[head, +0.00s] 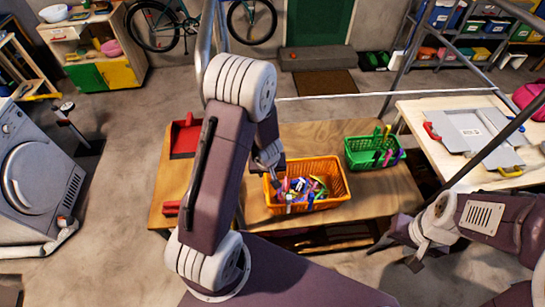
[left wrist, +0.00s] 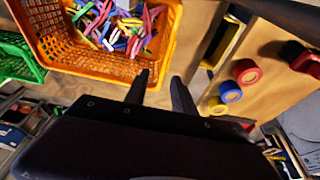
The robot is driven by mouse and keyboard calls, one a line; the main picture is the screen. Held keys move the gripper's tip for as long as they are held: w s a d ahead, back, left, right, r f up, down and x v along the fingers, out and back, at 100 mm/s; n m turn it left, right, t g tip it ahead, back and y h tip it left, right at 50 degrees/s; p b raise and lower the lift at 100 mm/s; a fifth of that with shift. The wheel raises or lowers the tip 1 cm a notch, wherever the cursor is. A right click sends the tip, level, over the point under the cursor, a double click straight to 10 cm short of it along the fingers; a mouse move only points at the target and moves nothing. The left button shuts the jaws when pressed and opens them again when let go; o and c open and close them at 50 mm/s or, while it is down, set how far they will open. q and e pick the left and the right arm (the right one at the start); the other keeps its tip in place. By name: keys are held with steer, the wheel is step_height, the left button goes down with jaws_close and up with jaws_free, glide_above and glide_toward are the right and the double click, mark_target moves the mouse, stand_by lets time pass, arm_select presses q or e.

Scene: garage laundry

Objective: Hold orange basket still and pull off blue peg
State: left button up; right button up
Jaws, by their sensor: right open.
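The orange basket (head: 335,180) stands on the wooden table and holds a heap of coloured pegs (head: 300,188). The heap includes blue ones; I cannot tell whether one is clipped to the rim. In the left wrist view the basket (left wrist: 85,58) fills the upper left. My left gripper (head: 268,158) is at the basket's left side, partly hidden behind my own arm. My right gripper (head: 413,252) is open and empty, to the right of the basket, in front of the table.
A green basket (head: 362,150) with pegs stands right of the orange one. A red dustpan-like item (head: 186,138) lies at the table's left. A second table (head: 450,108) with a grey board is at the right. A washing machine (head: 40,175) stands far left.

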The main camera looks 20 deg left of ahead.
mark_target(265, 183)
arm_select(q)
steer(key=shift+s+d+r+g+p, duration=0.1)
steer(key=shift+s+g+p, duration=0.1)
steer(key=shift+s, duration=0.2)
steer(key=shift+s+r+g+p, duration=0.1)
steer(key=shift+s+p, duration=0.1)
steer(key=shift+s, duration=0.15)
steer(key=b+x, duration=0.7)
steer(key=x, duration=0.2)
steer(key=shift+f, duration=0.15)
steer(key=shift+w+a+f+b, duration=0.25)
steer(key=shift+f+b, duration=0.15)
steer(key=shift+f, duration=0.2)
arm_select(e)
steer(key=shift+d+f, duration=0.2)
steer(key=shift+f, duration=2.6)
arm_select(q)
steer(key=shift+s, duration=0.1)
jaws_close()
